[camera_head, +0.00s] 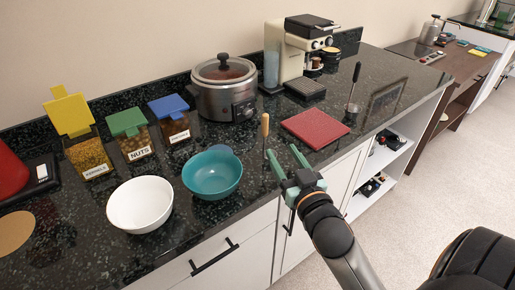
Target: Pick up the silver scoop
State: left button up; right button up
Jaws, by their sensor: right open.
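A scoop-like tool with a black upright handle and a small silver bowl (353,107) stands on the dark counter, right of the red board. A second upright tool with a wooden handle (265,126) and a thin dark shaft stands left of the board; its lower end is hard to make out. I cannot tell for sure which is the silver scoop. My right gripper (284,153) is open and empty at the counter's front edge, its fingers pointing toward the back. Its left fingertip is close to the wooden-handled tool. My left gripper is out of view.
A red board (315,129) lies just beyond my right gripper. A teal bowl (212,176) and white bowl (140,206) stand to the left. Behind are a slow cooker (225,95), a coffee machine (297,48) and lidded containers (127,133).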

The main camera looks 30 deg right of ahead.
aim_at(266, 130)
jog(key=x, duration=0.3)
jog(key=p+x, duration=0.1)
jog(key=x, duration=0.7)
jog(key=shift+a+r+p, duration=0.25)
jog(key=shift+p, duration=0.05)
grip_shut()
dwell(0.4)
